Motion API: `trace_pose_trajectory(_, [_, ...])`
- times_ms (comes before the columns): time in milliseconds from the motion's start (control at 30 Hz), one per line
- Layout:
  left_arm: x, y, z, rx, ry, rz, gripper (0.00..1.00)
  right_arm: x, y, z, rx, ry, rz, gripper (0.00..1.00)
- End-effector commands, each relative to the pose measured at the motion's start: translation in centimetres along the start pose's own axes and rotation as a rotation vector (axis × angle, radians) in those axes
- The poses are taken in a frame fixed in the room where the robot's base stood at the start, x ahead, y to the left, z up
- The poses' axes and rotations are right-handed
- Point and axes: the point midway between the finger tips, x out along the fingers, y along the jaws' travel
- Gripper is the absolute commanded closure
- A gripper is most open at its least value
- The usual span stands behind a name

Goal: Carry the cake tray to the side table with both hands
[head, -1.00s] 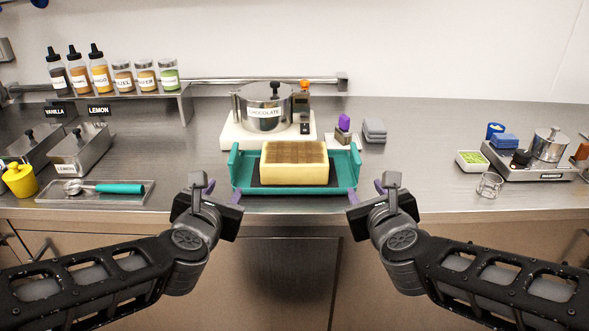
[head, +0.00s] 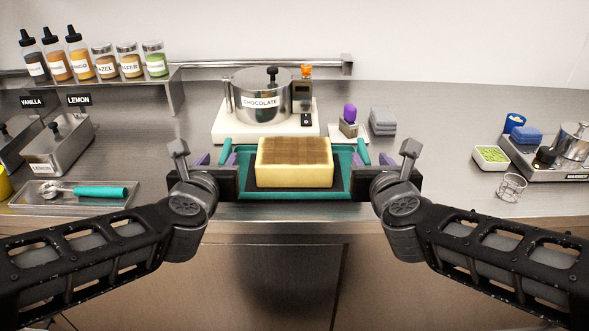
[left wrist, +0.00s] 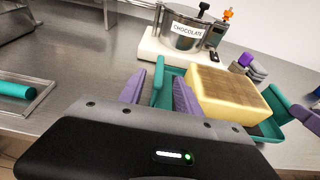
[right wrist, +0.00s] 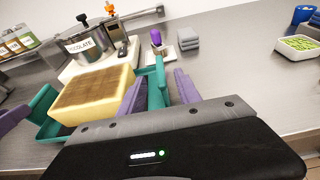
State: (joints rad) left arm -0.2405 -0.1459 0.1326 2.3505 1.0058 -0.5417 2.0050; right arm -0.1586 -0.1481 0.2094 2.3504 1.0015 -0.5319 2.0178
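The cake tray (head: 240,192) is teal, with a raised handle wall at each end, and sits on the steel counter. A yellow block cake with a brown top (head: 295,165) sits on its dark middle. My left gripper (head: 218,160) is at the tray's left end, its purple fingers apart on either side of the left handle wall (left wrist: 161,90). My right gripper (head: 372,160) is at the right end, its fingers likewise apart astride the right handle wall (right wrist: 157,88). Both grippers look open, and small gaps show beside the walls. I cannot make out the side table.
A chocolate pot (head: 262,97) on a white base stands close behind the tray. A scoop tray (head: 70,196) lies to the left. A purple-topped item (head: 349,118) and grey stacked blocks (head: 382,120) are behind right. A wire holder (head: 511,187) and green-filled dish (head: 491,158) stand farther right.

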Motion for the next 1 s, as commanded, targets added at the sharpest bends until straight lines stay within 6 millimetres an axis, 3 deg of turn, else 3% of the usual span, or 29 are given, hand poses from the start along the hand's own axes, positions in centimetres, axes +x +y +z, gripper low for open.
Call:
trace_pose_trajectory(500, [6.5, 0.0, -0.1, -0.001, 0.002, 0.001, 0.6, 6.5, 0.0, -0.1, 0.0, 0.002, 0.0, 0.6])
trace_pose_trajectory(900, [7.3, 0.1, 0.0, -0.001, 0.0, 0.001, 0.6, 7.3, 0.0, 0.0, 0.0, 0.0, 0.0, 0.6])
trace_pose_trajectory(1000, [7.3, 0.0, 0.0, -0.001, 0.0, 0.0, 0.67, 7.3, 0.0, 0.0, -0.001, 0.0, 0.0, 0.67])
